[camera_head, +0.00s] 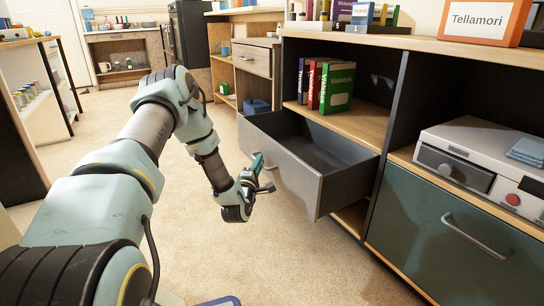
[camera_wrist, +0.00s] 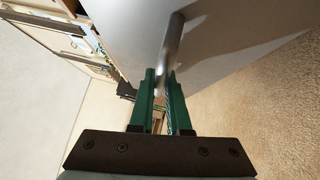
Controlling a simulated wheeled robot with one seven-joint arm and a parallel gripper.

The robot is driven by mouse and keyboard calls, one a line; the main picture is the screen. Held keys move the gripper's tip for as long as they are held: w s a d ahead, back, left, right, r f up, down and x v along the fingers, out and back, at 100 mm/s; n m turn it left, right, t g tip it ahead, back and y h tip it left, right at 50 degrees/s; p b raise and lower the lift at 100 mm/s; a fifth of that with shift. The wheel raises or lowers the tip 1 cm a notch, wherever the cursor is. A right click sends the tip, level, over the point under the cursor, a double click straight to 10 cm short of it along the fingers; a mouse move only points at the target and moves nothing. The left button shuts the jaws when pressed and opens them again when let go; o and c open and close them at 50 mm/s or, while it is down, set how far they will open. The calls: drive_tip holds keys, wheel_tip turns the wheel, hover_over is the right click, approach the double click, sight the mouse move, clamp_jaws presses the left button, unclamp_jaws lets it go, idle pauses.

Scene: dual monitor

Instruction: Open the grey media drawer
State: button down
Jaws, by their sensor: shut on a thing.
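The grey media drawer (camera_head: 292,176) stands pulled well out of the wooden media unit, and its dark inside is empty as far as I see. Its metal bar handle (camera_wrist: 172,45) crosses the upper middle of the wrist view, in front of the grey drawer face. My gripper (camera_head: 262,168) is at the drawer front in the head view. Its green fingers (camera_wrist: 165,85) are shut on the handle in the wrist view. In the head view my gripper and wrist hide part of the handle.
Several books (camera_head: 338,87) stand on the shelf above the drawer. A green drawer (camera_head: 435,225) is closed to the right, below a grey media device (camera_head: 465,150). Another wooden cabinet (camera_head: 252,58) stands behind. The beige carpet (camera_head: 250,250) in front of the drawer is clear.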

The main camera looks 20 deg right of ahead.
drive_tip(key=shift+s+a, duration=0.15)
drive_tip(key=shift+a, duration=0.5)
drive_tip(key=c, duration=0.9)
unclamp_jaws()
drive_tip(key=p+v, duration=0.3)
drive_tip(key=v, duration=0.7)
drive_tip(key=shift+s+a+f+p, duration=0.1)
drive_tip(key=shift+s+a+p, duration=0.15)
drive_tip(key=shift+s+p, duration=0.1)
